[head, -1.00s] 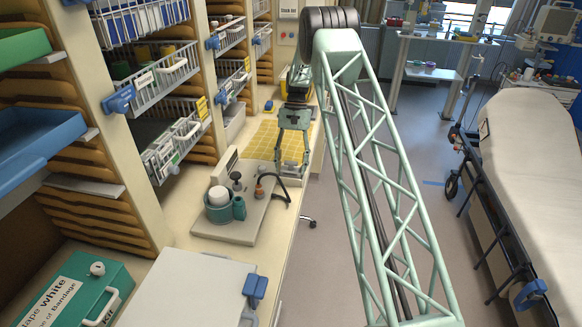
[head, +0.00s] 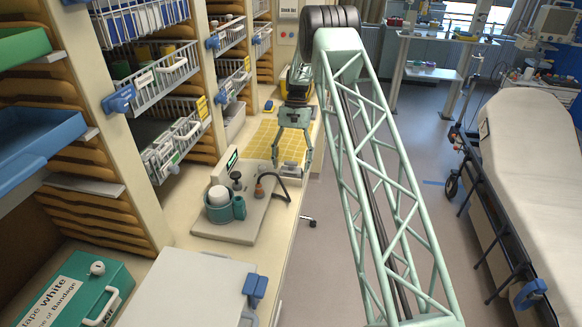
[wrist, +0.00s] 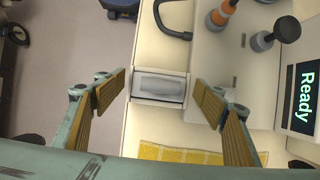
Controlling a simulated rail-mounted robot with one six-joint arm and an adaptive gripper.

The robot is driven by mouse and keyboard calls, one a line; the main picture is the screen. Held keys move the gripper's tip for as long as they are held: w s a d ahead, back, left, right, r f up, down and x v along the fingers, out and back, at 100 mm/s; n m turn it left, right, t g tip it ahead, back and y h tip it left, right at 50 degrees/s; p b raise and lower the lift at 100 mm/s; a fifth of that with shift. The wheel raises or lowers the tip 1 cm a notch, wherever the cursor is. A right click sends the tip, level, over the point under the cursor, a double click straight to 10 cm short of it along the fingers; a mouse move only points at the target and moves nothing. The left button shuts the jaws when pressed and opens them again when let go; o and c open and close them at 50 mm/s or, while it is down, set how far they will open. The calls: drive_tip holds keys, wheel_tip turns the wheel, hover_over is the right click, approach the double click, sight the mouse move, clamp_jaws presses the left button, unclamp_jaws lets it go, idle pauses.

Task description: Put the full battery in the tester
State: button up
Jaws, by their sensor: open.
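My gripper (wrist: 166,92) is open, its two tan-padded fingers apart. In the wrist view a white holder (wrist: 139,101) at the counter's edge shows between the fingers, apart from both pads. A grey, shiny rectangular piece (wrist: 158,87) sits inside its frame; I cannot tell for sure whether this is the full battery. The tester's display (wrist: 303,92) reads "Ready" in the wrist view, and its small lit face (head: 232,160) shows in the head view. In the head view my gripper (head: 291,168) points down over the counter edge, just behind the grey base plate (head: 262,226).
A yellow gridded mat (wrist: 180,153) lies close by.

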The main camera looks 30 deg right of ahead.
drive_tip(key=v, duration=1.1)
drive_tip(key=shift+r, duration=0.2)
drive_tip(key=shift+w+d, duration=0.1)
idle(0.3)
